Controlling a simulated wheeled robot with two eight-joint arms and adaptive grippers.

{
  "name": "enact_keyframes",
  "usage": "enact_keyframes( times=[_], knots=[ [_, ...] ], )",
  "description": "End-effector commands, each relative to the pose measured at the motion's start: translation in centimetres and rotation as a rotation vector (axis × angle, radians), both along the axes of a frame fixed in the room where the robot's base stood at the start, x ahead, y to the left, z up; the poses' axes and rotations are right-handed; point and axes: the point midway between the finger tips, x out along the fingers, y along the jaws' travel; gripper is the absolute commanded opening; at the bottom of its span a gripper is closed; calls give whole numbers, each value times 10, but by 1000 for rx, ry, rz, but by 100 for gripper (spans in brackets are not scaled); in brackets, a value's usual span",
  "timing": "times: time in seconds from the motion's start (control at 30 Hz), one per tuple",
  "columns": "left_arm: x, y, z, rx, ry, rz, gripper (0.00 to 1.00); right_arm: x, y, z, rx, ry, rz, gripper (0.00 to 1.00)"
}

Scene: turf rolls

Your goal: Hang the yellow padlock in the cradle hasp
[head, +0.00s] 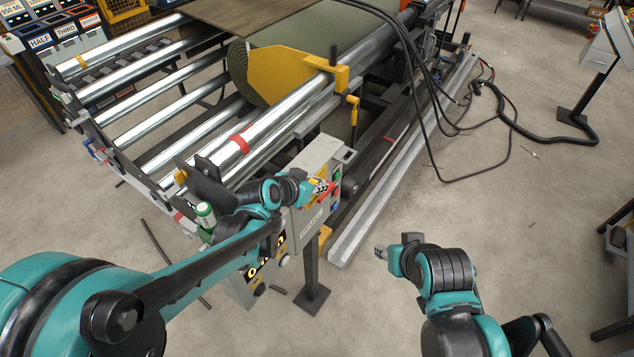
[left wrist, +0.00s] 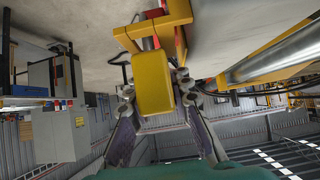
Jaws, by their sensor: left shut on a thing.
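The yellow padlock (left wrist: 153,82) is between the two fingers of my left gripper (left wrist: 153,95) in the left wrist view, which is shut on it. Beyond the padlock's far end is a yellow bracket (left wrist: 172,18) with a red part; I cannot tell whether this is the hasp or whether the padlock touches it. In the head view my left gripper (head: 320,187) is by the grey control box, with the padlock too small to make out.
The control box (head: 318,165) stands on a post close to my left gripper. Shiny rollers (head: 235,150) and the green turf roll (head: 320,38) lie behind. Black cables (head: 440,150) hang at the right of the machine. The floor around my right gripper is clear.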

Motion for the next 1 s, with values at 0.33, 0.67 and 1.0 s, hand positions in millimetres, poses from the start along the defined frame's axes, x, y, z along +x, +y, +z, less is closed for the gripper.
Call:
enact_keyframes(
  times=[0.33,0.67,1.0],
  knots=[
    [0,0,-7,0,0,0,27,0,0,-7,0,0,0,40],
    [0,0,-7,0,0,0,44,0,0,-6,0,0,0,40],
    [-23,17,14,1,1,2,44,0,0,-6,0,0,0,40]
  ],
)
